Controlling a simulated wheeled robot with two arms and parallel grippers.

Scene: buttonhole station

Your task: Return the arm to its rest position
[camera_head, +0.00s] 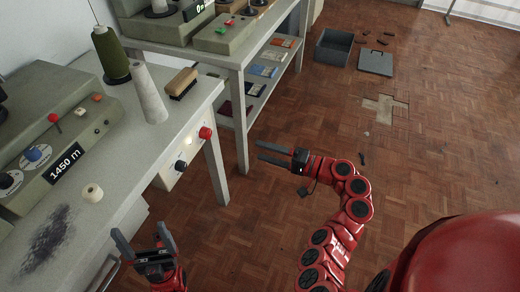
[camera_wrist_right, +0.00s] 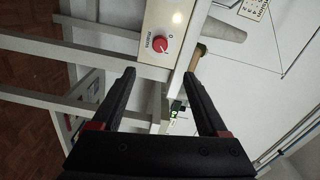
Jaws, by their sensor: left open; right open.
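My right gripper (camera_head: 272,154) is open and empty in the head view. It is held over the floor, to the right of the bench's control panel, with its fingers pointing left. In the right wrist view its two dark fingers (camera_wrist_right: 160,88) are apart with nothing between them. The red mains knob (camera_wrist_right: 159,44) shows beyond the fingertips there, and the red knob (camera_head: 205,133) is on the panel in the head view. My left gripper (camera_head: 143,238) is open and empty at the lower left, close to the bench's front edge, fingers pointing up.
The grey workbench (camera_head: 110,197) carries a green thread cone (camera_head: 113,60), a white cone (camera_head: 149,95), a brush (camera_head: 182,83), a small spool (camera_head: 92,193) and a machine reading 1450 m. A shelved table (camera_head: 241,110) stands behind.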

